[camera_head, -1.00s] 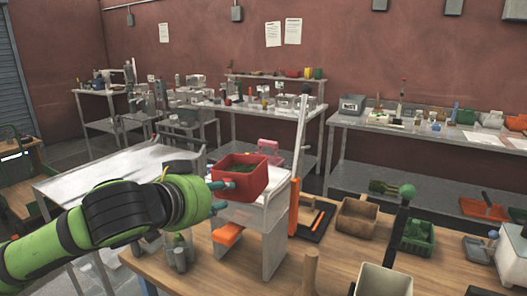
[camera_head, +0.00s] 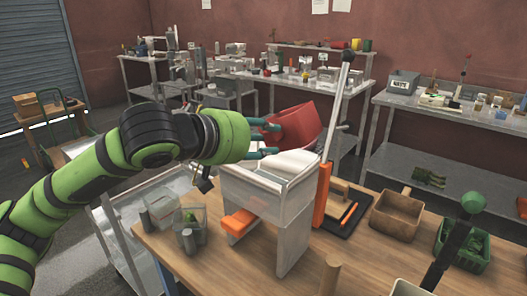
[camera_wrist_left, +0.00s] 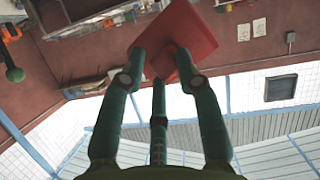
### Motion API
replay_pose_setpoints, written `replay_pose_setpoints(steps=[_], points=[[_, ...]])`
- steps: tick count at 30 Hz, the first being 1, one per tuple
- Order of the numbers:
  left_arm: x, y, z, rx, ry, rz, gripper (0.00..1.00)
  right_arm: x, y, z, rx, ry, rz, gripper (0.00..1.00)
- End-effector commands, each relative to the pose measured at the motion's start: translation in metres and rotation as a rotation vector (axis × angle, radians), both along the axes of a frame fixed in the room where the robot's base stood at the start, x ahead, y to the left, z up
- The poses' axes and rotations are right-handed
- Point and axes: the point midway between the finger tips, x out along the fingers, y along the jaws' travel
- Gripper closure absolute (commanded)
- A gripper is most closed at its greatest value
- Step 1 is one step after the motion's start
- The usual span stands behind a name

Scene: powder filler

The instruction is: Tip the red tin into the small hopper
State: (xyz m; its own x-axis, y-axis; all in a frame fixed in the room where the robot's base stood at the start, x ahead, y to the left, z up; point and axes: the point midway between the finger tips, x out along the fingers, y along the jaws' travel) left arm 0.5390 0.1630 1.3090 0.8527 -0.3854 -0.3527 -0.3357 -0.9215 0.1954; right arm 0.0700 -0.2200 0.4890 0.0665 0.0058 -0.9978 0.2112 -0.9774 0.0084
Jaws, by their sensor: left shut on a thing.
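The red tin (camera_head: 300,122) is held in my left gripper (camera_head: 272,140), above the back of the small hopper. The tin is strongly tilted. Its inside is hidden from me, so I cannot tell what is in it now. In the left wrist view the gripper fingers (camera_wrist_left: 162,68) are shut on the red tin (camera_wrist_left: 200,38). The small hopper (camera_head: 268,192) is a pale box with a whitish top, standing on the wooden bench with an orange part under it.
On the wooden bench (camera_head: 215,275), a tall grey lever with an orange base (camera_head: 323,195) stands close to the right of the hopper. A brown bin (camera_head: 397,215) and a green bin (camera_head: 462,245) lie further right. Small grey containers (camera_head: 160,208) stand at the left.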

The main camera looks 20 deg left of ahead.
Motion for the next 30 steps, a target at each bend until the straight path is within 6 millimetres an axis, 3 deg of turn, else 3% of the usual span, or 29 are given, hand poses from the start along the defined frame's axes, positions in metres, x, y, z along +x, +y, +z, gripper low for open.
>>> replay_pose_setpoints(steps=[9,30], points=[[0.001,0.003,0.001,-0.217,0.050,0.002,1.00,0.022,0.004,-0.029,0.007,-0.037,0.001,0.60],[0.003,0.013,-0.002,-0.644,0.158,0.000,1.00,0.013,-0.004,-0.085,-0.005,-0.022,0.003,0.60]])
